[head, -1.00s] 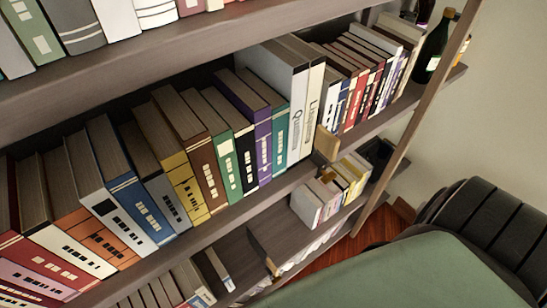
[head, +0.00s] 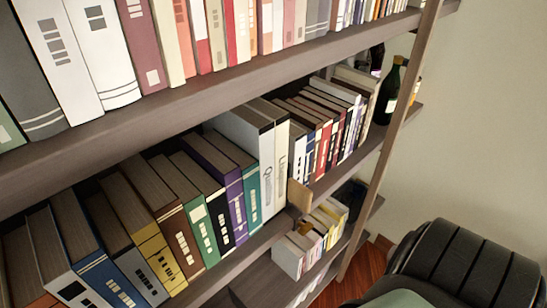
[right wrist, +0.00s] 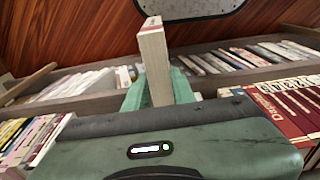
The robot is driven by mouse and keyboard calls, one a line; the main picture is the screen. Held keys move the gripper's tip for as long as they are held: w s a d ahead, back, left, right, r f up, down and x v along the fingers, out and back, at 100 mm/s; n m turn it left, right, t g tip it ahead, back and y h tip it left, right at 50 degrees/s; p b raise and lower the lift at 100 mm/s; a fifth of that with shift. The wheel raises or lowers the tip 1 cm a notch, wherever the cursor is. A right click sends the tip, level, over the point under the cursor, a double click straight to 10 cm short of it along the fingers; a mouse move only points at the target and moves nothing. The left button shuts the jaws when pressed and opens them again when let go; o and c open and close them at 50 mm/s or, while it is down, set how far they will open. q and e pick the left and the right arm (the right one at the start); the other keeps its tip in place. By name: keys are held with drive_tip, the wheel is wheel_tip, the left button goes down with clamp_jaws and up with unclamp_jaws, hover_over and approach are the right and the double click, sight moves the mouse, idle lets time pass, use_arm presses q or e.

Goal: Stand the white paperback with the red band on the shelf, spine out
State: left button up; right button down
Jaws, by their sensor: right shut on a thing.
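In the right wrist view my right gripper (right wrist: 158,88) has its green fingers closed on a slim whitish book (right wrist: 154,60) with red on its upper part, which I take to be the white paperback with the red band. The book stands up out of the fingers, and its lower end is hidden between them. The middle shelf (head: 222,272) in the head view carries a long row of upright books, spines facing out. Neither gripper shows in the head view, and my left gripper is in no view.
Two tall white books (head: 267,165) stand in the middle row. Smaller books (head: 325,130) and a dark bottle (head: 390,92) stand to their right. The upper shelf (head: 215,95) is also lined with books. Red books (right wrist: 285,115) lie right of my gripper in the wrist view.

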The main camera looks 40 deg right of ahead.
drive_tip(key=w+f+b, duration=0.2)
drive_tip(key=w+b, duration=0.5)
drive_tip(key=w, duration=1.6)
drive_tip(key=shift+w+a+f, duration=0.15)
drive_tip(key=shift+w+a, duration=0.2)
drive_tip(key=shift+a, duration=0.1)
